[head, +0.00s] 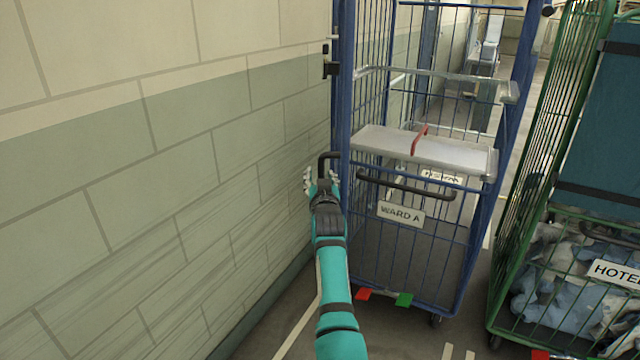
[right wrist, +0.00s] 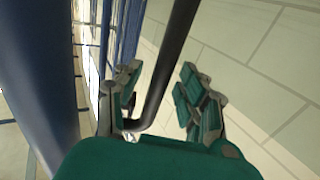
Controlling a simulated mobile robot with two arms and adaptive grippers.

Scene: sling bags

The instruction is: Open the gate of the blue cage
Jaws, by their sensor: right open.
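The blue cage (head: 338,100) stands beside the wall on three-dimensional blue posts with mesh sides. Its lower front gate (head: 400,245) is upright across the front and carries a "WARD A" sign (head: 401,214) and a dark bar handle (head: 405,187). A dark bent lever (head: 329,157) sticks out at the left post. My right gripper (head: 321,183) is at this lever, left of the post. In the right wrist view its open fingers (right wrist: 158,98) lie on either side of the dark lever (right wrist: 165,70); contact is unclear. My left gripper is out of view.
A block wall (head: 190,160) runs close on the left. A green cage (head: 525,190) with laundry stands to the right, a narrow gap away. A grey shelf with a red strap (head: 385,141) sits inside the blue cage. Red (head: 362,294) and green pedals (head: 404,299) are at its base.

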